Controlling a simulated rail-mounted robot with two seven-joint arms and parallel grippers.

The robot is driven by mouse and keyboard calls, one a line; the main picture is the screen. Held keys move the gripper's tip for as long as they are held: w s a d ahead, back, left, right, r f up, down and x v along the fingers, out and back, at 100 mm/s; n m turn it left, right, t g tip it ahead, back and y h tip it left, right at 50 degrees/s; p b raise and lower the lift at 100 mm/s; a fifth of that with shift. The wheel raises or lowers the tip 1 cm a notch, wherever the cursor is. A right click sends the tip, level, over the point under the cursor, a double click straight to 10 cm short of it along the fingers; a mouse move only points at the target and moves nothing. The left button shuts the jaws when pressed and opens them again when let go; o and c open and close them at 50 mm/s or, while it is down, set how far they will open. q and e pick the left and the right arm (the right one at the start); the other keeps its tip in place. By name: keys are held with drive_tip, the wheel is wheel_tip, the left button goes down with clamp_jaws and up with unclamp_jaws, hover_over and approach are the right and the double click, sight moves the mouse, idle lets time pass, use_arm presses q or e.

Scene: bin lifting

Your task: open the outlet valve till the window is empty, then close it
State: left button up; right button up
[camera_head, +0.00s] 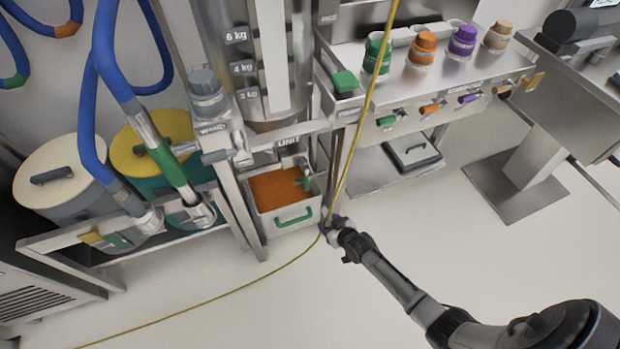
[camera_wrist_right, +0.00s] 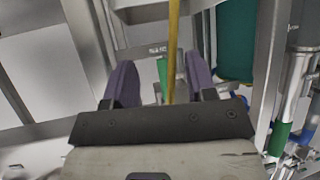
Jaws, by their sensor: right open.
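The steel vessel (camera_head: 305,70) has kg marks beside a tall pale window strip (camera_head: 272,45); I see no orange in the strip. My right gripper (camera_head: 330,228) is just right of the bin's front, apart from the valve in the head view. In the right wrist view its two purple-grey fingers (camera_wrist_right: 160,88) stand apart, with a green piece, perhaps the valve handle, showing beyond the gap. My left gripper is not in view.
A yellow cable (camera_head: 352,150) hangs past the bin and my right gripper, then runs over the floor; it crosses the wrist view too. Blue hoses (camera_head: 90,100) and drums (camera_head: 65,185) stand left. A shelf of coloured-lid jars (camera_head: 424,45) is right.

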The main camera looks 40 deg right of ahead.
sight(308, 183)
wheel_tip(308, 183, up, 6)
drive_tip(key=w+t+h, duration=0.1)
drive_tip(key=w+t, duration=0.1)
drive_tip(key=t, duration=0.4)
drive_tip(key=w+b, duration=0.2)
drive_tip(key=w, duration=0.1)
drive_tip(key=w+d+b, duration=0.1)
drive_tip(key=w+b, duration=0.1)
drive_tip(key=w, duration=0.2)
drive_tip(key=w+b, duration=0.2)
drive_tip(key=w, duration=0.2)
drive_tip(key=shift+w+d+r, duration=0.15)
drive_tip(key=shift+w+d, duration=0.05)
drive_tip(key=shift+d, duration=0.2)
drive_tip(key=shift+w+r+b, duration=0.1)
drive_tip(key=shift+w+b, duration=0.3)
drive_tip(key=shift+w, duration=0.55)
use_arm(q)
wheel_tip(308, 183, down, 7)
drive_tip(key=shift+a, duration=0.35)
use_arm(e)
drive_tip(key=shift+w, duration=0.15)
drive_tip(key=shift+c, duration=0.2)
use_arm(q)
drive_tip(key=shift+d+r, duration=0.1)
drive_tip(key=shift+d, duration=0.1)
use_arm(e)
clamp_jaws()
